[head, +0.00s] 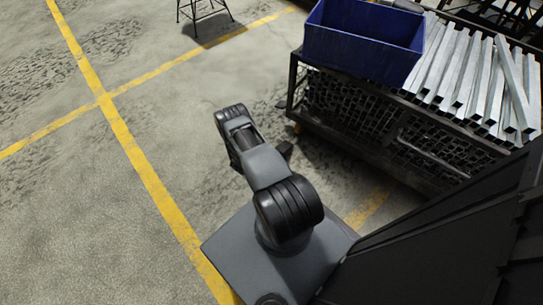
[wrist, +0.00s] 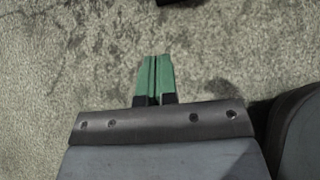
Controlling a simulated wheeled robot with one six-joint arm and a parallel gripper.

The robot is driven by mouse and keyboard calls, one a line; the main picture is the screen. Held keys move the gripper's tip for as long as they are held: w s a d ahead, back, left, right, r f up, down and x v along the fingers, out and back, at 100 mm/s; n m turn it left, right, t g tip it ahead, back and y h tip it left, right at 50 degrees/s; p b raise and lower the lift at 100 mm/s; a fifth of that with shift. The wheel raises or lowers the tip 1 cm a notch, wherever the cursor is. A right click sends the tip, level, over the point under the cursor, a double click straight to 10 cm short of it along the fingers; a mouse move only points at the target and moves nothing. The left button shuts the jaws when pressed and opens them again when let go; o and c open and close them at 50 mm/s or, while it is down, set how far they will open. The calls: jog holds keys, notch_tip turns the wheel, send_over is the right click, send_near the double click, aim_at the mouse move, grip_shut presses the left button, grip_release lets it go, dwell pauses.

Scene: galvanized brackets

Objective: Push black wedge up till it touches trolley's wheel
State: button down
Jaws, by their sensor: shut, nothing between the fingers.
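The trolley (head: 395,148) is a dark mesh-sided frame at the right of the head view. A small orange part, perhaps its wheel (head: 297,128), shows low at its near left corner. A small dark shape (head: 285,150) shows by my arm near that corner; I cannot tell if it is the wedge or part of my wrist. In the wrist view a black object, likely the wedge (wrist: 178,2), is cut by the top edge. My gripper (wrist: 154,58) has green fingers shut together and empty, pointing at the floor just short of that object, apart from it.
A blue bin (head: 362,44) and a pile of galvanized square bars (head: 470,75) lie on the trolley. A black stool (head: 203,10) stands at the back. Yellow lines (head: 104,100) cross the concrete floor, which is clear on the left.

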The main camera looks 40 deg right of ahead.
aim_at(276, 151)
jog(key=b+x, duration=0.1)
jog(key=x, duration=0.2)
jog(key=b+x, duration=0.2)
jog(key=x, duration=0.1)
jog(key=a+f+b+x, duration=0.1)
jog(key=b+x, duration=0.1)
jog(key=x, duration=0.2)
jog(key=shift+s+d, duration=0.1)
jog(key=shift+s, duration=0.1)
jog(key=d, duration=0.1)
jog(key=d+b, duration=0.1)
jog(key=d, duration=0.1)
jog(key=shift+w+f, duration=0.1)
jog(key=shift+w, duration=0.15)
jog(key=shift+w+d+b, duration=0.1)
jog(key=shift+d+b, duration=0.25)
jog(key=shift+d, duration=0.35)
